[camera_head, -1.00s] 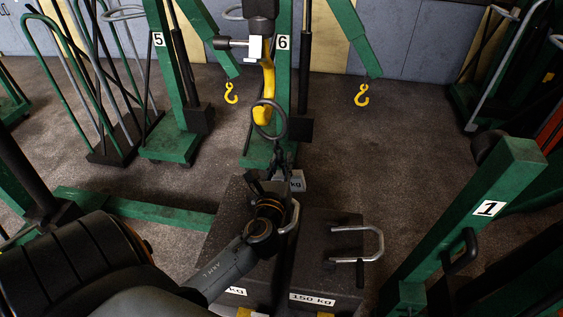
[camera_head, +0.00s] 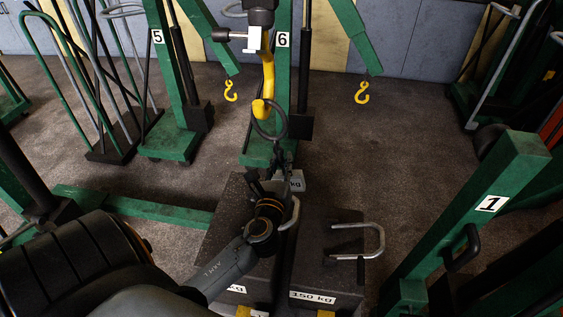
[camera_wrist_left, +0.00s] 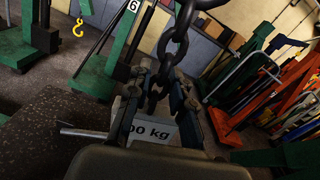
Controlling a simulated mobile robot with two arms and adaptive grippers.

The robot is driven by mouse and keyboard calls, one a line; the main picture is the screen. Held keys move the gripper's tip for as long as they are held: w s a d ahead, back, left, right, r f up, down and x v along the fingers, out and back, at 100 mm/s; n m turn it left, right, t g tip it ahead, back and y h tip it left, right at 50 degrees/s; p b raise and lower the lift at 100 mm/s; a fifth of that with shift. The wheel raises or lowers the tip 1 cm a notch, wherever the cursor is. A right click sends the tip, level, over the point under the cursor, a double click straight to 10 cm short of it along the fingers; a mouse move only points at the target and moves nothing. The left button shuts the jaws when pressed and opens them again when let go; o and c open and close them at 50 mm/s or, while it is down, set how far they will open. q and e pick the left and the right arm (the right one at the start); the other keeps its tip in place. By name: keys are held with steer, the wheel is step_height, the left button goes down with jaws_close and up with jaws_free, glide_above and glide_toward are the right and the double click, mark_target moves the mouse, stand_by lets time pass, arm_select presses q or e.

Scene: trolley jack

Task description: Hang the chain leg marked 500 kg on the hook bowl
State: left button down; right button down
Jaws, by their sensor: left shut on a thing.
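The yellow hook (camera_head: 267,72) hangs at the top centre of the head view, its bowl low. A dark ring (camera_head: 283,126) tops the chain and overlaps the bowl; I cannot tell whether it is around the hook or beside it. My left gripper (camera_head: 277,180) is shut on the dark chain (camera_wrist_left: 172,45) below the ring. A white tag (camera_head: 292,184) hangs by the gripper; in the wrist view the tag (camera_wrist_left: 150,131) reads "00 kg", its first digit hidden behind a finger. My right gripper is not in view.
Dark weight blocks (camera_head: 320,272), one marked 150 kg, stand below, with a metal handle (camera_head: 374,238) sticking up. Green crane 1 (camera_head: 470,215) is at right; cranes 5 (camera_head: 172,90) and 6 (camera_head: 283,80) are behind. The floor right of centre is clear.

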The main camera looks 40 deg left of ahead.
arm_select(q)
steer(key=shift+r, duration=0.15)
steer(key=c, duration=1.1)
jaws_free()
steer(key=shift+f, duration=0.25)
steer(key=v, duration=1.2)
steer(key=shift+r, duration=0.25)
